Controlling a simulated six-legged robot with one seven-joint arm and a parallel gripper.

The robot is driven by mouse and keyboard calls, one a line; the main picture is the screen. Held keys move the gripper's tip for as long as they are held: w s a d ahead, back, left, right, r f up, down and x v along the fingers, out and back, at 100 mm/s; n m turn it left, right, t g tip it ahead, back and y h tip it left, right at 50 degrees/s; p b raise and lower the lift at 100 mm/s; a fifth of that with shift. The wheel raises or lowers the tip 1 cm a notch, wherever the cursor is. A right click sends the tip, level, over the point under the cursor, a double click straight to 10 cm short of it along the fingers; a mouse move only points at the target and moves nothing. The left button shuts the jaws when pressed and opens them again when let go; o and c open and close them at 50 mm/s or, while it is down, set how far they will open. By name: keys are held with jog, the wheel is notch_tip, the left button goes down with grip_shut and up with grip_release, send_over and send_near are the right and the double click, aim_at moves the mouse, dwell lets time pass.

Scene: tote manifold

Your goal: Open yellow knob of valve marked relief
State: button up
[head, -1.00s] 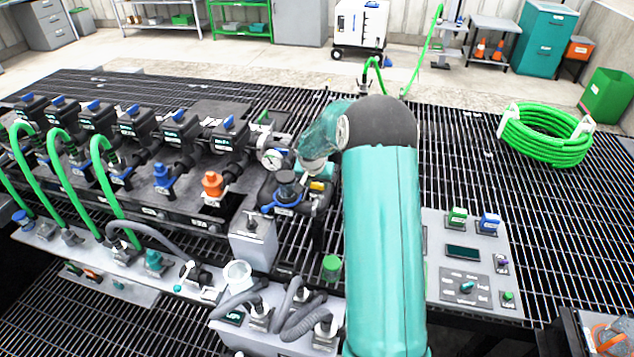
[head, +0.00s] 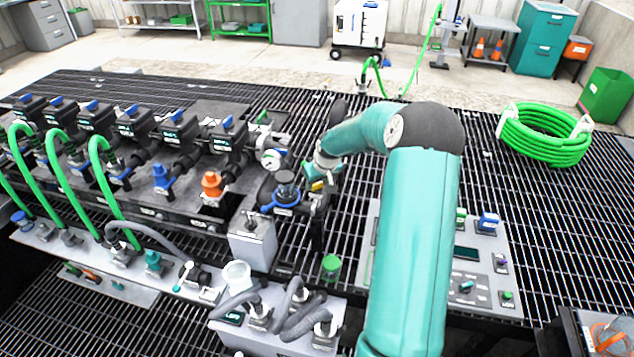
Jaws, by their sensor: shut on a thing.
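The yellow knob (head: 317,186) shows as a small yellow patch at the right end of the manifold, just right of a dark round cap with a blue ring (head: 285,198). My gripper (head: 320,178) reaches it from above right and is shut on it. The fingertips are small and partly hidden by the wrist, so the exact grip and the knob's angle cannot be made out. The relief marking cannot be read at this size.
A pressure gauge (head: 271,160) stands close left of my gripper. Blue and orange valves (head: 212,185) with green hoses line the manifold. A grey control panel (head: 485,262) lies partly behind my arm. Open grating lies to the right, with a green hose coil (head: 545,135).

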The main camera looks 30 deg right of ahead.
jog(key=n+y, duration=0.1)
jog(key=n, duration=0.3)
jog(key=shift+d+n+y, duration=0.15)
jog(key=shift+n+y, duration=0.15)
jog(key=shift+y, duration=0.1)
jog(key=n+g+y, duration=0.1)
jog(key=n, duration=0.3)
jog(key=shift+w+d+n, duration=0.1)
jog(key=shift+n, duration=0.2)
jog(key=shift+y, duration=0.3)
jog(key=o, duration=1)
jog(key=shift+r, duration=0.15)
